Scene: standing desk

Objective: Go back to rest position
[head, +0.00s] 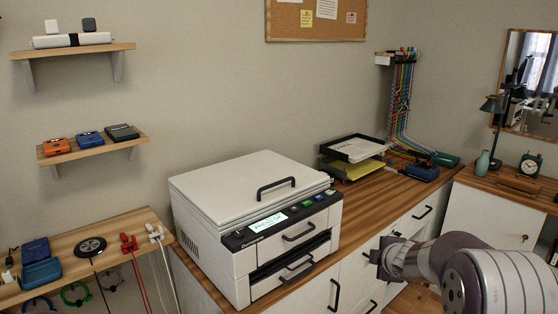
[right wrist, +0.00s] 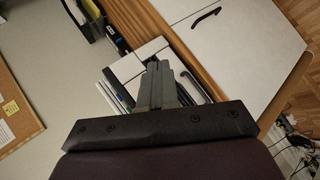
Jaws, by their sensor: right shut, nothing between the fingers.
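My right gripper (head: 376,258) is in the head view at the lower right, on my grey and dark purple arm. It is in front of the white desk drawers, to the right of the white printer (head: 230,188), and appears apart from both. In the right wrist view the two grey fingers (right wrist: 158,70) are together with nothing between them. They overlap a white and black object behind them that I cannot name for sure. My left gripper is not in view.
The printer stands on a wooden desktop (head: 377,197), with a paper tray (head: 354,150) behind it. Several cables (head: 402,95) hang on the back wall. A side desk with a lamp (head: 492,105) and clock (head: 530,164) is at right. Shelves (head: 88,150) are on the left wall.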

